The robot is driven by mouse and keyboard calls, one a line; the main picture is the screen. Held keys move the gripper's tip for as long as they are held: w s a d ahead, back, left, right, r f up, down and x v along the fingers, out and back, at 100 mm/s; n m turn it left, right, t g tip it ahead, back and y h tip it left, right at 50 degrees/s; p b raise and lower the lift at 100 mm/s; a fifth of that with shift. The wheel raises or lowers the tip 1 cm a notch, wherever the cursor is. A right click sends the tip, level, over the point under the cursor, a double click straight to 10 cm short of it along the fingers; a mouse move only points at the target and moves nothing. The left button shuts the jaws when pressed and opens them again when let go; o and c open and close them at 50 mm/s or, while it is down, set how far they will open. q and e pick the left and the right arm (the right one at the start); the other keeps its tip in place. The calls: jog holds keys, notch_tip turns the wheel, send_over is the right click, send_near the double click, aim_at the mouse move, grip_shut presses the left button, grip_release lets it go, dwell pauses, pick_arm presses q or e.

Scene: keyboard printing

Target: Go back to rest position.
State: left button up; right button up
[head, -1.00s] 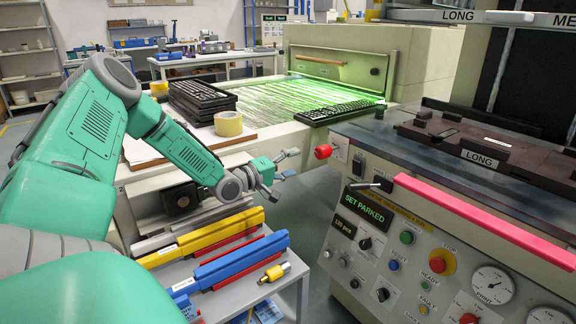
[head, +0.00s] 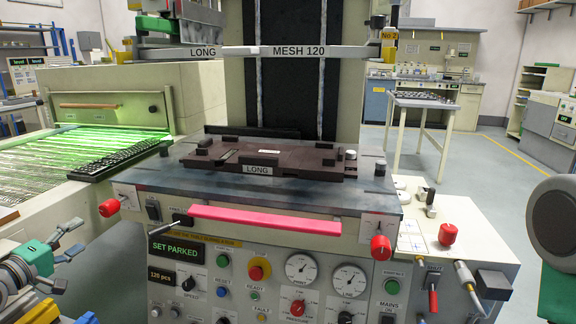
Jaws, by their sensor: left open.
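My left gripper (head: 68,250) is at the lower left edge, green and grey, with its fingers spread and nothing between them. It is in front of the conveyor dryer, left of the printing machine (head: 290,217), and touches neither as far as I can see. A green and grey part of my right arm shows at the right edge; its gripper is out of the picture. A black keyboard (head: 118,158) lies at the near end of the green-lit conveyor (head: 40,160).
The machine's panel reads SET PARKED. A pink bar (head: 280,219) and red knobs stick out at its front. A dark fixture (head: 285,158) marked LONG sits on its bed. A small table (head: 424,103) stands behind right, with open floor around it.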

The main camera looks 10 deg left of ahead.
pick_arm(q)
jog(key=s+d+f+m+g+p, duration=0.1)
jog(key=s+d+f+m+g, duration=0.2)
jog(key=d, duration=0.4)
jog(key=s+d+f+m+g+h+p, duration=0.1)
jog(key=s+d+f+m+g, duration=0.15)
jog(key=d+f, duration=0.35)
jog(key=s+d+f+m+g+p, duration=0.1)
jog(key=s+d+f+m+g, duration=0.15)
jog(key=d, duration=0.65)
jog(key=s+d+f+m+g, duration=0.2)
jog(key=s+d+g, duration=0.1)
jog(key=s, duration=0.5)
jog(key=s+d+f+m+g+y+p, duration=0.1)
jog(key=s+d+f+m+g, duration=0.1)
jog(key=s, duration=0.6)
jog(key=s+d+f+m+g+y+p, duration=0.1)
jog(key=s+d+f+m+g, duration=0.1)
jog(key=s, duration=0.6)
notch_tip(320, 180, down, 2)
jog(key=shift+s+d+f+m+g, duration=0.2)
jog(key=shift+s+d+m+g, duration=0.2)
jog(key=shift+d+g, duration=0.6)
